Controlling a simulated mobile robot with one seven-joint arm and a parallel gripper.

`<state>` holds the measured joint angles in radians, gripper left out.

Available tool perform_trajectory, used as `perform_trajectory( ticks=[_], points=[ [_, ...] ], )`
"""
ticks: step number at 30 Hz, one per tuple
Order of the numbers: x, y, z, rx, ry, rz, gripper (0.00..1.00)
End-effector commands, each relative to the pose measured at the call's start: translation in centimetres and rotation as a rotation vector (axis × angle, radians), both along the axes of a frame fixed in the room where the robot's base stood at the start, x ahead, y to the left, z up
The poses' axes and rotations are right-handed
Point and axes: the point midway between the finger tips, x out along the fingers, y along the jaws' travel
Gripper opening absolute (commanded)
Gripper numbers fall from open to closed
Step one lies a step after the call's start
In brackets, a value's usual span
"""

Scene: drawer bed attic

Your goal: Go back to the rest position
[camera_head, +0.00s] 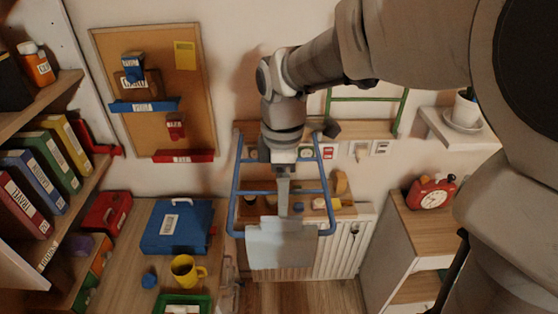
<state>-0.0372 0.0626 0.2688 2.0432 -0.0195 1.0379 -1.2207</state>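My gripper (283,195) points down in the middle of the view, over a blue rack (234,200). Only a narrow grey part of it shows edge-on, so whether its fingers are open or shut cannot be told. A pale blue cloth-like piece (283,246) lies just below the gripper tip at the rack's front bar. Whether the gripper touches it or is apart from it is unclear. My arm reaches in from the upper right, bent down at the wrist.
A wooden desk at left bears a blue case (178,227), a yellow mug (187,271) and a green tray (183,300). Shelves with binders (48,160) stand far left. A white radiator (345,245) is behind the rack. A red clock (431,193) sits on the right cabinet (425,226).

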Motion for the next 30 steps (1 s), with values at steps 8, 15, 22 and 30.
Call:
perform_trajectory(
  ticks=[8, 15, 22, 30],
  points=[
    [-0.5, -0.6, 2.3, -0.002, -0.022, -0.061, 0.87],
    [-3.6, -4.2, 4.8, 0.025, -0.161, -0.472, 0.87],
    [-7.7, -7.7, 6.3, 0.137, -0.297, -0.95, 0.87],
    [-11.5, -10.2, 6.3, 0.318, -0.38, -1.385, 0.87]
  ],
)
